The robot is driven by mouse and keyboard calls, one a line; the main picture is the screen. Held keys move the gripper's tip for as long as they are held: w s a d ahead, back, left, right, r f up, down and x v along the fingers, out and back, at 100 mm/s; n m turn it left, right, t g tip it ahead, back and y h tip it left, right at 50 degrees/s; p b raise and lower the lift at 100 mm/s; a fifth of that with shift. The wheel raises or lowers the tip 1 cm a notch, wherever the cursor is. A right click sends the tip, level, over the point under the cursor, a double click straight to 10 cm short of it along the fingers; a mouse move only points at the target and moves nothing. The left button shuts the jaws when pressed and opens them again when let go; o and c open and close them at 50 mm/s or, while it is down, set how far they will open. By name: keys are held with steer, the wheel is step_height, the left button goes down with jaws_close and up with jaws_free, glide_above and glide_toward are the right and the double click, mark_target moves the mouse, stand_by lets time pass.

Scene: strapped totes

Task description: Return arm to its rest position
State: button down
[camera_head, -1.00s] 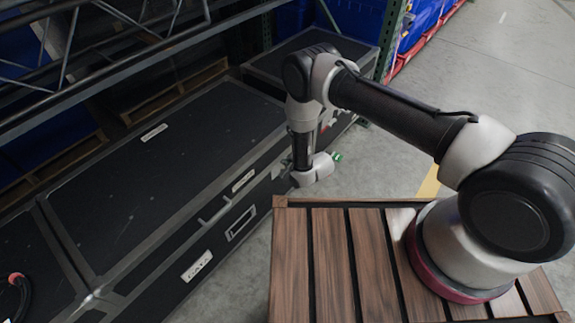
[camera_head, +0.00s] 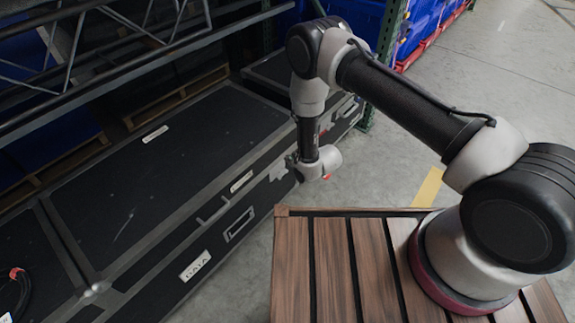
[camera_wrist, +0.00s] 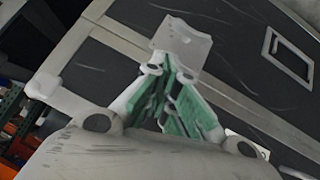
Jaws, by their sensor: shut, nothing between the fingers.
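My arm (camera_head: 415,100) reaches from its base on the wooden slatted deck up and left to a raised elbow, then drops to the wrist. The wrist (camera_head: 322,163) hangs beyond the deck's far left corner, near the front edge of a large black case (camera_head: 205,135). In the wrist view my gripper (camera_wrist: 172,72) has its green-padded fingers drawn together, shut with nothing between them. The case's dark face and metal trim lie beyond it there. In the head view the fingertips cannot be made out.
The wooden deck (camera_head: 292,255) is bare beside my arm's base. Metal truss beams (camera_head: 120,75) overhang the cases at upper left. A green rack upright (camera_head: 388,40) and blue totes (camera_head: 425,25) stand behind the arm. Grey floor (camera_head: 500,70) is open at right.

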steer(key=s+d+r+m+g+h, duration=0.2)
steer(key=s+d+g+h, duration=0.35)
steer(key=s+d, duration=0.75)
steer(key=s+d+r+m+g, duration=0.15)
steer(key=d+r, duration=0.25)
steer(key=r, duration=0.6)
steer(key=s+d+r+m+g+h, duration=0.1)
steer(key=s+d+r+m, duration=0.15)
steer(key=r, duration=0.75)
steer(key=s+d+r+m+g, duration=0.15)
steer(key=d+r, duration=0.25)
steer(key=r, duration=0.7)
steer(key=s+d+r+m+t, duration=0.1)
steer(key=s+d+r, duration=0.3)
steer(key=r, duration=0.4)
steer(key=s+d+r+m+t, duration=0.1)
steer(key=s+d+r+t, duration=0.2)
steer(key=r, duration=0.6)
steer(key=s+d+r+m+t, duration=0.2)
steer(key=s+d+r, duration=0.3)
steer(key=r, duration=0.4)
steer(key=shift+s+d+y, duration=0.35)
steer(key=shift+s+d, duration=0.05)
steer(key=shift+s, duration=0.5)
steer(key=shift+t, duration=0.25)
